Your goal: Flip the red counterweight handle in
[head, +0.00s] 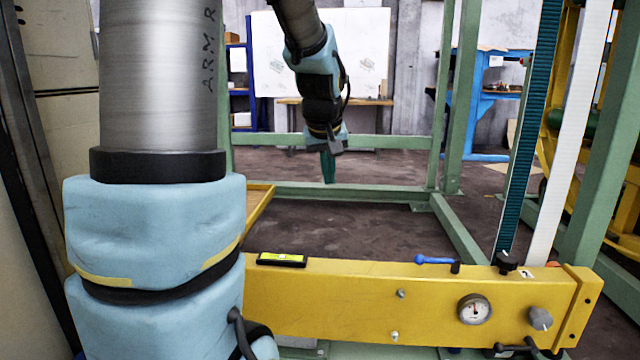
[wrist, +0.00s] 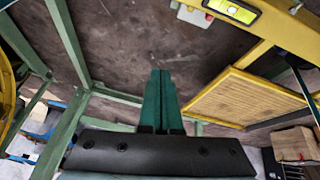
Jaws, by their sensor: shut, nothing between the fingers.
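My gripper (head: 328,168) hangs from the arm in the middle of the head view, its teal fingers pointing down over the green frame's open bay. In the wrist view the fingers (wrist: 160,85) are together, with nothing between them, and the floor lies behind the tips. I cannot make out a red counterweight handle for sure. A small red spot (wrist: 209,17) shows on a pale fitting beside the yellow beam at the top of the wrist view; I cannot tell what it is. The yellow beam (head: 350,310) crosses the front of the head view, well apart from my gripper.
The beam carries a spirit level (head: 282,260), a blue lever (head: 432,260), a gauge (head: 474,309) and a black knob (head: 506,262). Green frame posts (head: 444,100) stand around the bay. The bay's middle is clear.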

